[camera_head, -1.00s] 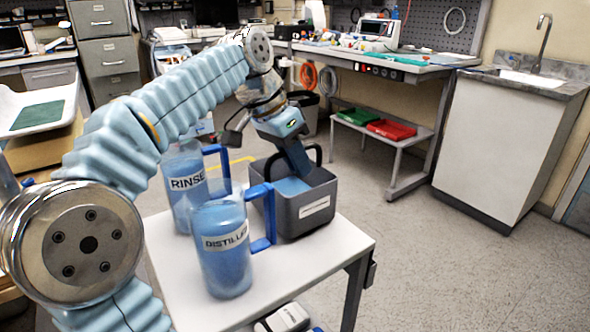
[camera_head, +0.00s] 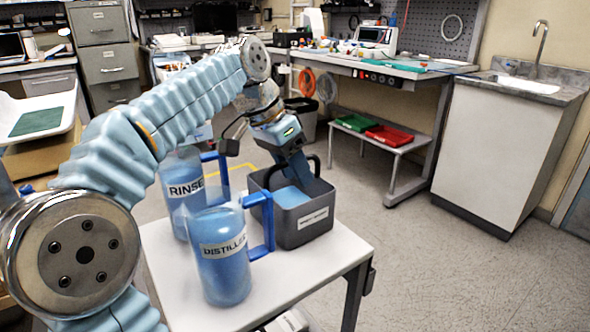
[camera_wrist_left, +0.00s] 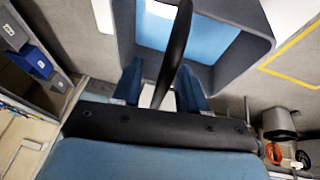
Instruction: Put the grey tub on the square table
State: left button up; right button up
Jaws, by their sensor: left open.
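The grey tub (camera_head: 312,222) stands on a white table (camera_head: 290,278), near its far right edge. It is an open box with a pale label, a black arched handle and blue inside. My left gripper (camera_head: 299,183) reaches down over the tub from behind. In the left wrist view, the black tub handle (camera_wrist_left: 176,48) passes between the two blue fingers of my open gripper (camera_wrist_left: 160,88). I cannot tell whether either finger touches it. The tub's blue inside (camera_wrist_left: 222,38) shows beyond the handle. I cannot tell whether this white table is the square one. My right gripper is out of view.
A blue "DISTILLED" jug (camera_head: 222,272) stands in front of the tub, its handle close to it. A "RINSE" jug (camera_head: 180,207) stands behind left. A low shelf with green (camera_head: 357,123) and red trays (camera_head: 390,135) stands further back. Floor to the right is clear.

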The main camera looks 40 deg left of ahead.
pick_arm(q)
jog(key=p+v, duration=0.2)
jog(key=v, duration=0.9)
jog(key=shift+r+p, duration=0.2)
jog(key=shift+p, duration=0.2)
jog(key=shift+s, duration=0.15)
